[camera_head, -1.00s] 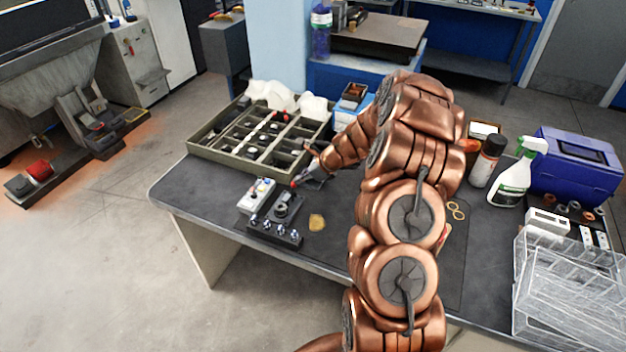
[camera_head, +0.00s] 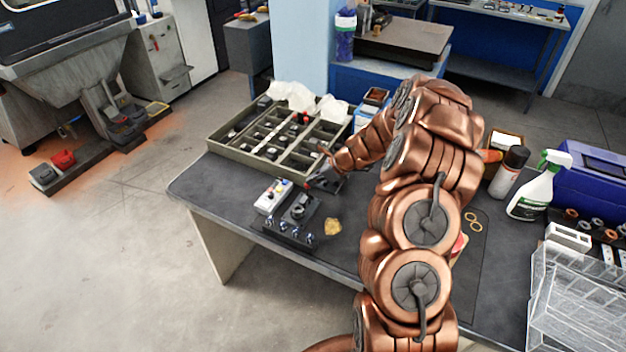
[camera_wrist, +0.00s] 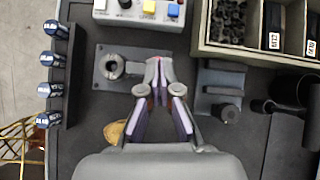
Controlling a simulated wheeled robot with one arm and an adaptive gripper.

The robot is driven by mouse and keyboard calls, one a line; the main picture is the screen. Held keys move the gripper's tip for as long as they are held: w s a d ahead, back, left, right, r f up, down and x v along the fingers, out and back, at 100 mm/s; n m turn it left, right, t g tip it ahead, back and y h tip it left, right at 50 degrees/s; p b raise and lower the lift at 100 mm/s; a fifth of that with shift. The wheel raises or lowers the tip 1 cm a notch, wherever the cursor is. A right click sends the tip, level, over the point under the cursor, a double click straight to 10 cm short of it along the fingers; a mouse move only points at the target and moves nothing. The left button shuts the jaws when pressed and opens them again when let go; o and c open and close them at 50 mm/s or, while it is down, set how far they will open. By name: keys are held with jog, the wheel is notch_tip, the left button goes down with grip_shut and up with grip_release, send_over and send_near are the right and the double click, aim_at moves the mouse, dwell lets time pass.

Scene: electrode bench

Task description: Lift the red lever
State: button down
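The red lever (camera_head: 307,184) shows only as a small red spot at the tip of my gripper in the head view. It belongs to a small dark device with a round pivot (camera_head: 298,211), which also shows in the wrist view as a plate with a grey ring (camera_wrist: 111,67). My gripper (camera_head: 315,182) is right at the lever's end. In the wrist view the fingertips (camera_wrist: 158,68) lie close together at the right side of that plate. They hide most of the lever, and I cannot tell whether they grip it.
A white button box (camera_head: 273,196) stands just left of the device, and a row of blue-topped knobs (camera_head: 290,233) in front. A compartment tray (camera_head: 230,152) stands behind. A yellowish piece (camera_head: 333,226) lies to the right. Bottles and a blue case (camera_head: 590,185) are at the far right.

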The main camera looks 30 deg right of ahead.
notch_tip(320, 180, up, 10)
jog(key=p, duration=0.5)
jog(key=shift+w, duration=0.3)
